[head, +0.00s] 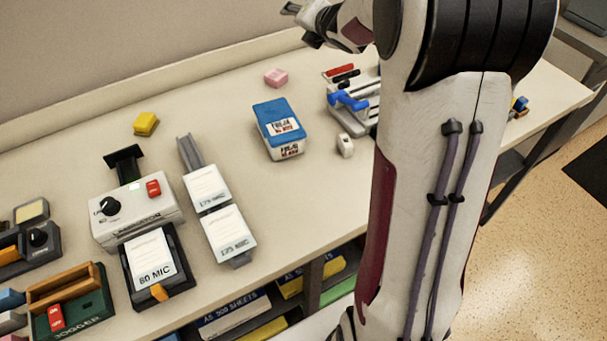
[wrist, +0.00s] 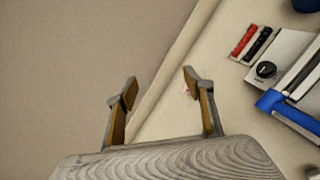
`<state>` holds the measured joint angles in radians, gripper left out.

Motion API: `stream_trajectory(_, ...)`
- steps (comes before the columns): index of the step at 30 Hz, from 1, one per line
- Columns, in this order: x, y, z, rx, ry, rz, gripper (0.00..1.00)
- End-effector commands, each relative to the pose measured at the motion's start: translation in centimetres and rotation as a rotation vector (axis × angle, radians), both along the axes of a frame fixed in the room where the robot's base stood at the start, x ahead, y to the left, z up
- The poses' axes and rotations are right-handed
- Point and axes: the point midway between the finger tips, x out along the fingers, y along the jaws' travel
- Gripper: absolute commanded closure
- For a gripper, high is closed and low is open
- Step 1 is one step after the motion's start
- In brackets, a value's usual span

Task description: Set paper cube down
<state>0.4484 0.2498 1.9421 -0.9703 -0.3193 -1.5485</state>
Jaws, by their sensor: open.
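A small pink block (head: 276,78), which looks like a paper cube, sits on the worktop near its back edge. A similar yellow block (head: 146,123) sits farther left on the same worktop. My gripper (head: 298,24) is above and to the right of the pink block in the head view, apart from it. In the wrist view my gripper (wrist: 158,76) is open, with nothing between its fingers. A pinkish speck shows beside its right finger there, mostly hidden; I cannot tell for sure that it is the pink block.
A blue-and-white box (head: 279,128) stands in front of the pink block. A device with a blue lever (head: 350,101) stands right of it, partly behind my arm. A laminator (head: 137,212) and a two-part white unit (head: 218,210) stand left. Worktop around the pink block is clear.

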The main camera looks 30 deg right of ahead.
Motion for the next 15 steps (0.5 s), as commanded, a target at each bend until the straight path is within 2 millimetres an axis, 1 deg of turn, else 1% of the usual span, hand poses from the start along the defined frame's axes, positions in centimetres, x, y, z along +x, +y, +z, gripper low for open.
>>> stream_trajectory(1, -0.8, 0.5, 0.9, 0.046, -0.007, -0.042, 0.48)
stream_trajectory(6, -3.6, 1.9, 2.6, 0.223, -0.018, -0.195, 0.48)
stream_trajectory(11, -6.7, 3.3, 3.7, 0.398, -0.030, -0.338, 0.48)
stream_trajectory(15, -9.8, 4.7, 4.2, 0.553, -0.040, -0.460, 0.48)
